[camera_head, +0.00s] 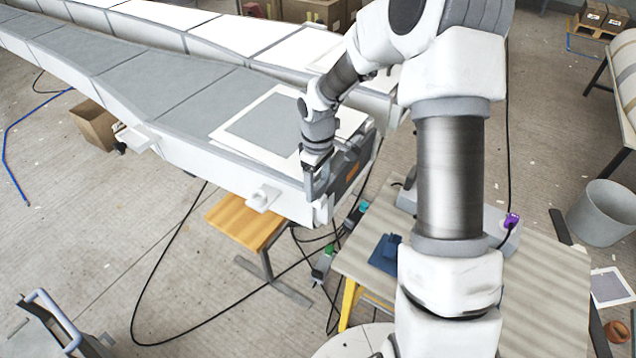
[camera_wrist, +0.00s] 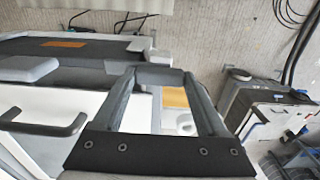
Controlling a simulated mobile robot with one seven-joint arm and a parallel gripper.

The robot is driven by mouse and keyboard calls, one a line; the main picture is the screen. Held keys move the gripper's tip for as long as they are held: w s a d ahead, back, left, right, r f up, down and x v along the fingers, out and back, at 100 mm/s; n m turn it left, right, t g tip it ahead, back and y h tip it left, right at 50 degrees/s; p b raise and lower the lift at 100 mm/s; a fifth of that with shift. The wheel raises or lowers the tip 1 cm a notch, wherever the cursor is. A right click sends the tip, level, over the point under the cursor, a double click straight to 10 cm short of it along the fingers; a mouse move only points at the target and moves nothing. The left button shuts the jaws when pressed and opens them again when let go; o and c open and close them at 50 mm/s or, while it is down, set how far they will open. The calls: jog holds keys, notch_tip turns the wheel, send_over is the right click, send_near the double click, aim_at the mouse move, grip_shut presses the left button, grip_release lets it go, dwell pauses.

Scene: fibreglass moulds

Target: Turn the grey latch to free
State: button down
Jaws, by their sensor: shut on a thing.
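My gripper (camera_head: 314,184) is at the near right end of the long white mould (camera_head: 285,200), beside its dark end face. In the wrist view, my gripper (camera_wrist: 158,75) has its two grey fingers reaching up to a small grey bar, which looks like the grey latch (camera_wrist: 158,78). The fingers are shut on it, one at each end of the visible part. The fingers hide much of the latch, and I cannot tell its turn angle clearly. In the head view the latch is hidden behind my gripper.
An orange label (camera_head: 351,171) is on the end face. A dark handle (camera_wrist: 50,124) and a grey block (camera_wrist: 28,68) stand out left in the wrist view. A wooden stool (camera_head: 245,218) is below; a table (camera_head: 545,270) stands right. Black cables cross the floor.

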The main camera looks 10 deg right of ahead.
jog(key=shift+m, duration=0.3)
jog(key=m+b, duration=0.2)
jog(key=m, duration=0.1)
jog(key=shift+m, duration=0.3)
jog(key=m+b, duration=0.2)
jog(key=m, duration=0.2)
jog(key=shift+m, duration=0.3)
jog(key=m, duration=0.4)
jog(key=shift+m+b, duration=0.3)
jog(key=shift+b, duration=0.05)
jog(key=shift+r+m, duration=0.1)
jog(key=shift+m, duration=2.1)
grip_release()
